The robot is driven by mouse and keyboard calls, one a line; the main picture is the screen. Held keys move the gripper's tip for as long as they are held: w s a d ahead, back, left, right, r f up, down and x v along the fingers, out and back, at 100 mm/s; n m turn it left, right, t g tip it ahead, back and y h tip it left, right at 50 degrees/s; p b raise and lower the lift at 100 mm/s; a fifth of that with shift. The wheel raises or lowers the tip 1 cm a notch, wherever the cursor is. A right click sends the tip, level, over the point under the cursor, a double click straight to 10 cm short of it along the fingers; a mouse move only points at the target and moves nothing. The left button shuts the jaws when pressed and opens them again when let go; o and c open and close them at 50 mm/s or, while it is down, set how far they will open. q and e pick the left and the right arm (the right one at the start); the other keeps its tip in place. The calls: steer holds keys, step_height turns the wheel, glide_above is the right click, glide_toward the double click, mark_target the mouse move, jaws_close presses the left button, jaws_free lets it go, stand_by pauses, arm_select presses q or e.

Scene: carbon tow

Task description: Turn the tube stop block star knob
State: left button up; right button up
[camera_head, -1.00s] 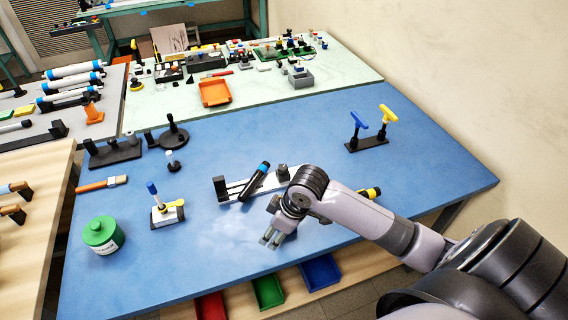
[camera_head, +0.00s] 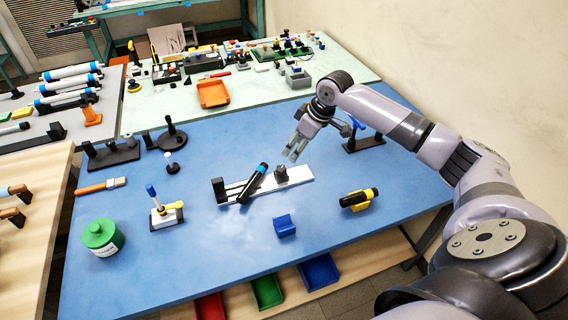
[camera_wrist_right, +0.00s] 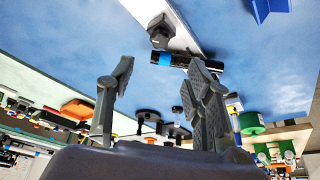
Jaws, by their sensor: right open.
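A white rail (camera_head: 300,182) lies on the blue table, with a small dark block topped by a knob (camera_head: 281,172), apparently the tube stop block and star knob. The block also shows in the right wrist view (camera_wrist_right: 160,28). A black tube with a blue band (camera_head: 253,184) lies tilted across the rail, left of the block. A dark upright (camera_head: 219,189) stands at the rail's left end. My right gripper (camera_head: 291,155) is open and empty, above and behind the block, fingers pointing down. Its spread fingers show in the right wrist view (camera_wrist_right: 162,72). My left gripper is out of view.
A blue block (camera_head: 285,226) and a yellow-and-black tool (camera_head: 359,199) lie in front of the rail. A stand with blue and yellow T-handles (camera_head: 363,143) is partly behind my right arm. A green jar (camera_head: 102,238) stands at the left.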

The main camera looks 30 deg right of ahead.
mark_target(282, 168)
steer(key=p+x, duration=0.1)
steer(key=x, duration=1)
steer(key=shift+w, duration=0.1)
steer(key=shift+c, duration=0.2)
jaws_close()
